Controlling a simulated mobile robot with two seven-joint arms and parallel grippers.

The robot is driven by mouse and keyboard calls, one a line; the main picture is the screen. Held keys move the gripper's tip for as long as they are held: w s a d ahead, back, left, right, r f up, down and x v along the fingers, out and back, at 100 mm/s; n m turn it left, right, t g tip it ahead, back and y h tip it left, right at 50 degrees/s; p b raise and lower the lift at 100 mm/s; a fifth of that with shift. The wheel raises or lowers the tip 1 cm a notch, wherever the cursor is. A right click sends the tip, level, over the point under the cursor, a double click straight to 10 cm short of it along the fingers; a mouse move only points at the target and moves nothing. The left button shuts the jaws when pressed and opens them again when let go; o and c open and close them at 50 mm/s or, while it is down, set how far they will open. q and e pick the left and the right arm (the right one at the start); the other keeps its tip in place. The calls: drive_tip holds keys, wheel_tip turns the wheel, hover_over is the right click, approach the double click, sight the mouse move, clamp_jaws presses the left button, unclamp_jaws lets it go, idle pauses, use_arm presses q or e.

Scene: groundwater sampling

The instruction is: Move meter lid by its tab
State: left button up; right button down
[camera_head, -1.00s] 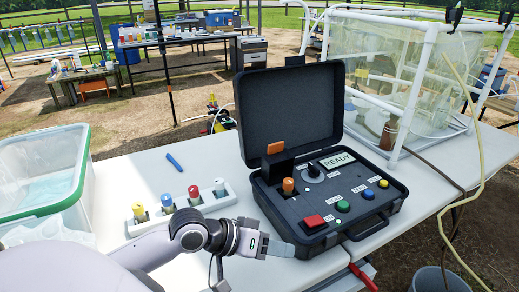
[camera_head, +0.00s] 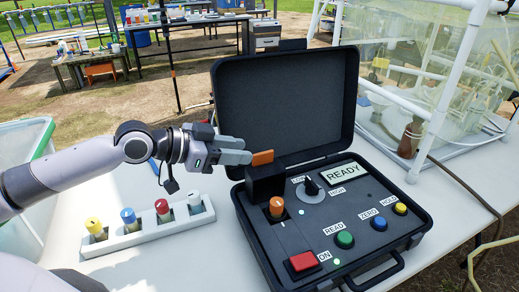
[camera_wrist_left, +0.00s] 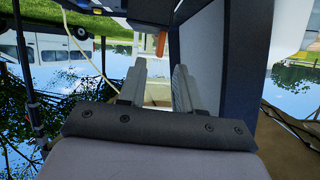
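The meter is an open black case with a control panel (camera_head: 357,192). Its small black lid (camera_head: 265,184) stands raised behind an orange-capped vial (camera_head: 276,208) in the panel. The lid's orange tab (camera_head: 263,158) sticks up at its top. My left gripper (camera_head: 249,150) reaches in from the left, its fingertips right beside the tab. In the left wrist view the two fingers (camera_wrist_left: 157,78) are apart, with the orange tab (camera_wrist_left: 161,43) showing near the gap at their tips. Whether they touch it I cannot tell. My right gripper is out of view.
The big case lid (camera_head: 290,105) stands open close behind the gripper. A white rack (camera_head: 150,231) with several capped vials lies left of the case. A green-rimmed tub (camera_head: 38,140) is at far left. A clear-walled white frame (camera_head: 432,90) stands at right.

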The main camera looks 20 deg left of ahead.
sight(259, 153)
use_arm(q)
drive_tip(key=shift+p+x, duration=0.3)
drive_tip(key=shift+x, duration=3.1)
clamp_jaws()
